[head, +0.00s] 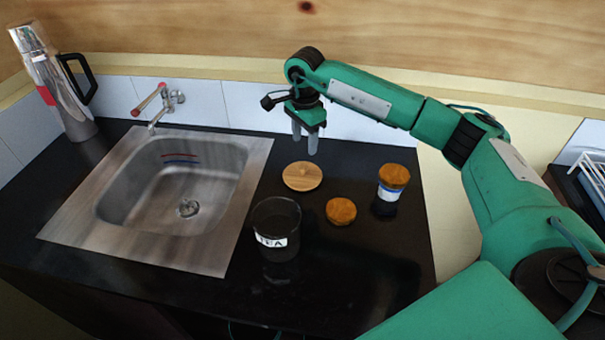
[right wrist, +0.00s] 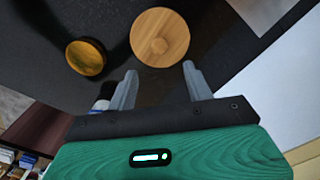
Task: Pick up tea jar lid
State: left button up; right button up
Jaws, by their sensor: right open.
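The tea jar lid (head: 302,176) is a round light-wood disc with a small knob, lying flat on the black counter behind the dark tea jar (head: 277,228) with its "TEA" label. The jar stands open. My right gripper (head: 304,147) points down above and just behind the lid, apart from it, with its fingers spread and empty. In the right wrist view the lid (right wrist: 160,38) lies ahead of and between the fingertips (right wrist: 160,73). My left gripper is not in view.
A cork-coloured round piece (head: 341,211) and a cork-topped jar (head: 391,188) stand right of the lid. A steel sink (head: 240,200) with a tap (head: 160,102) is to the left. A steel flask (head: 57,85) stands at the back left. The tiled wall is close behind the gripper.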

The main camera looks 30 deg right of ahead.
aim_at(302, 166)
notch_tip(302, 166, down, 3)
jog(key=shift+f, duration=0.1)
jog(key=f+p, duration=0.2)
jog(key=f, duration=0.1)
jog(key=f+p, duration=0.1)
jog(key=shift+a+f, duration=0.25)
jog(key=shift+a, duration=0.05)
jog(key=shift+f, duration=0.4)
jog(key=c, duration=1.1)
